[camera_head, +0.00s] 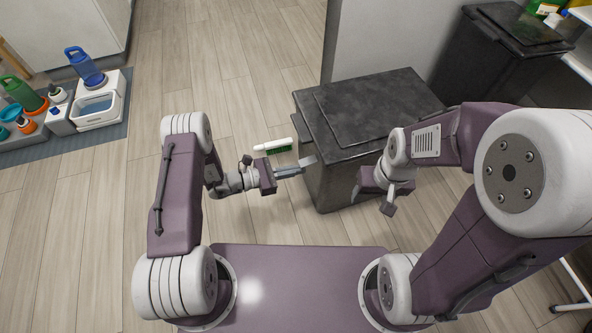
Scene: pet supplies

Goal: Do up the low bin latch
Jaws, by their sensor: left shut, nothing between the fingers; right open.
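The low bin (350,150) is a dark grey box with a mottled flat lid (370,105), which lies down on it. A small light grey piece, which looks like the latch (308,160), sticks out at the bin's near left side below the lid rim. My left gripper (298,170) is shut and empty, its tips at or right beside this piece; I cannot tell whether they touch. My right gripper (373,201) is open and empty, in front of the bin's near right side. My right arm hides part of that side.
A taller black bin (490,60) stands behind right, by a wall. Bottles and a white tray (100,108) sit on a grey mat at left.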

